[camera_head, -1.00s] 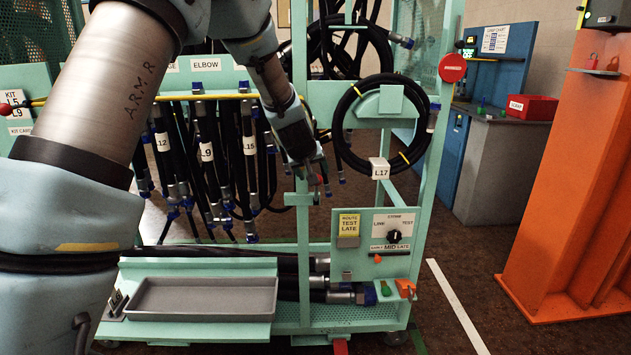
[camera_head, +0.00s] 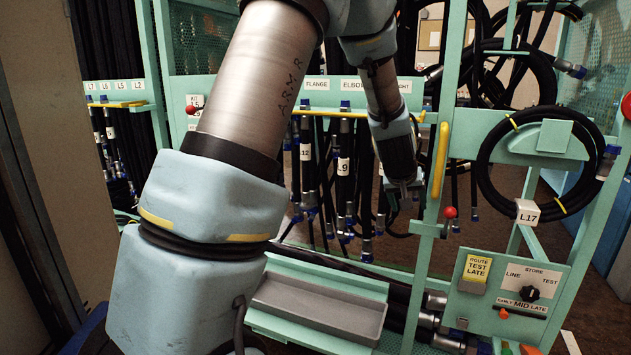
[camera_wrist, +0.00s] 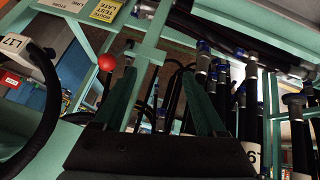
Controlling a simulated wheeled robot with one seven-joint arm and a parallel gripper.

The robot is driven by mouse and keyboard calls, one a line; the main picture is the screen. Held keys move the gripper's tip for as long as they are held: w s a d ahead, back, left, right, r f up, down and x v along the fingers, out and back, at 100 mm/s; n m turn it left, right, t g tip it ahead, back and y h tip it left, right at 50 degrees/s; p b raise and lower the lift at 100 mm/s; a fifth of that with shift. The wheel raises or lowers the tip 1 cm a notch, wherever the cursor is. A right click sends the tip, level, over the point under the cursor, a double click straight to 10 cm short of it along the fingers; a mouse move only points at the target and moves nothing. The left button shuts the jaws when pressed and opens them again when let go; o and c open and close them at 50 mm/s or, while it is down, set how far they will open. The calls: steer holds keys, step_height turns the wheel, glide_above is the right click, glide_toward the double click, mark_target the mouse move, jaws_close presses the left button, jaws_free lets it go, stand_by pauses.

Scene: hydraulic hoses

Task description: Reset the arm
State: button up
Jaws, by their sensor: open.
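My gripper (camera_head: 404,196) hangs from my pale blue arm in front of the green hose rack, left of a green post with a yellow handle (camera_head: 440,160). In the wrist view, its two dark green fingers (camera_wrist: 165,85) are apart with nothing held between them. Black hoses tagged L9 (camera_head: 343,167) and L12 (camera_head: 305,152) hang to its left in the head view. The coiled hose tagged L17 (camera_head: 528,212) hangs on the rack to its right. Hoses with blue caps (camera_wrist: 203,62) show behind the fingers in the wrist view.
A red knob (camera_head: 450,212) on the post is close to my gripper. An empty grey tray (camera_head: 318,309) sits low at the front. A selector panel (camera_head: 515,290) stands at lower right. More hoses (camera_head: 118,150) hang at far left.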

steer(key=s+a+g+y, duration=0.1)
steer(key=s+a, duration=0.5)
steer(key=a, duration=0.4)
steer(key=s+a+f+n+g+y, duration=0.1)
steer(key=s+a+g+y, duration=0.1)
steer(key=s+a, duration=0.4)
steer(key=s+a+f+n+g+y, duration=0.1)
steer(key=s+a, duration=0.5)
steer(key=a, duration=1)
steer(key=shift+s+a+f, duration=0.15)
steer(key=shift+a+f, duration=0.05)
steer(key=shift+c, duration=0.3)
